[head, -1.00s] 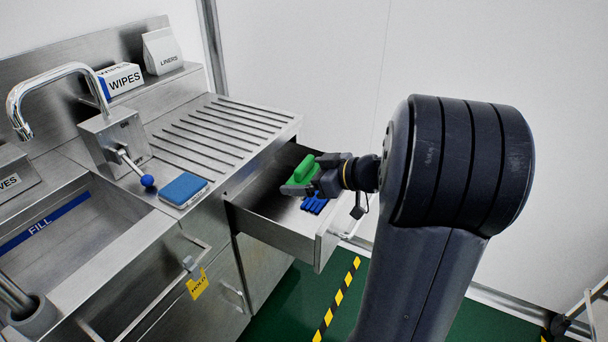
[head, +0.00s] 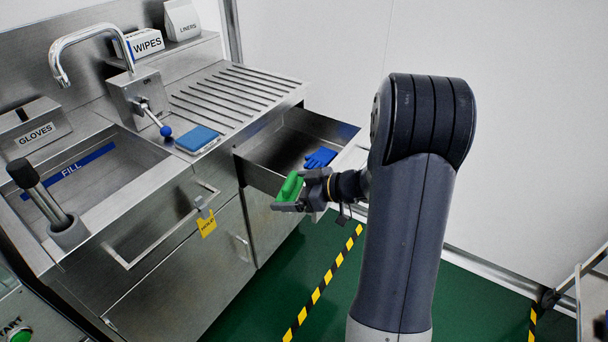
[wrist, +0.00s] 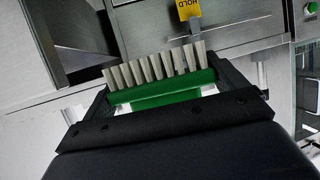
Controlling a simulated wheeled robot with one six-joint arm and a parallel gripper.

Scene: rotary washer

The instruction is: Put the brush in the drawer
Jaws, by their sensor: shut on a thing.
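The green brush (head: 289,187) is held in my gripper (head: 296,193), which is shut on it. In the wrist view the brush (wrist: 160,90) lies between the two fingers, with its pale bristles facing away from my palm. The open drawer (head: 255,171) is pulled out from under the ribbed drainboard. In the head view my gripper and the brush appear at the drawer's front edge, partly covering its front panel. A blue glove-like item (head: 320,157) lies inside the drawer.
A blue sponge-like block (head: 197,139) sits on the counter beside the ribbed drainboard (head: 235,95). A lever with a blue knob (head: 166,131) stands by the tap. A yellow HOLD tag (head: 207,223) hangs on the cabinet bar. Green floor shows below the drawer.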

